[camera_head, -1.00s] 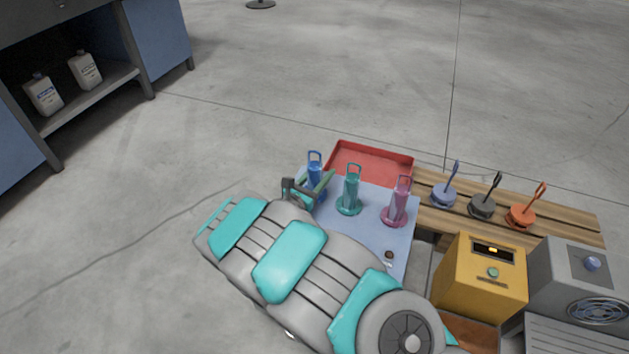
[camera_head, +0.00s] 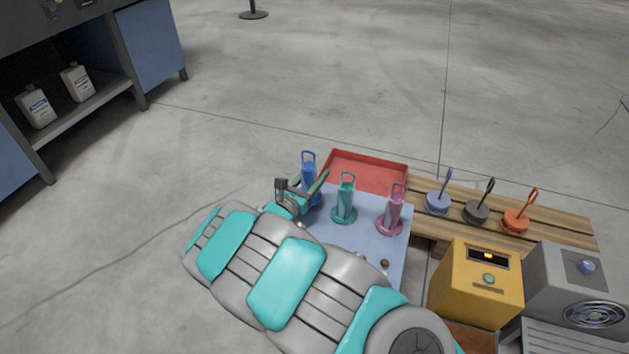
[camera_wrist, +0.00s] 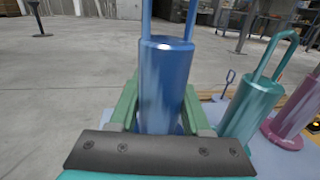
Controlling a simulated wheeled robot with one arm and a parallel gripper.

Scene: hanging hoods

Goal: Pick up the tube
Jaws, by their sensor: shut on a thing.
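The blue tube (camera_head: 308,172), a cylinder with a loop handle on top, stands upright at the left end of the blue mat (camera_head: 362,248). My gripper (camera_head: 314,190) is at the blue tube, with its green fingers on both sides of it. In the wrist view the blue tube (camera_wrist: 166,85) fills the middle between the fingers, and my gripper (camera_wrist: 162,108) is shut on it. The tube's lower end is hidden. A teal tube (camera_head: 344,203) and a pink tube (camera_head: 391,214) stand to the right on round bases.
A red tray (camera_head: 365,170) lies behind the mat. To the right, a wooden pallet (camera_head: 560,228) carries blue, dark and orange round pieces with handles. A yellow box (camera_head: 474,285) and a grey machine (camera_head: 574,292) stand at front right. Open floor lies left.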

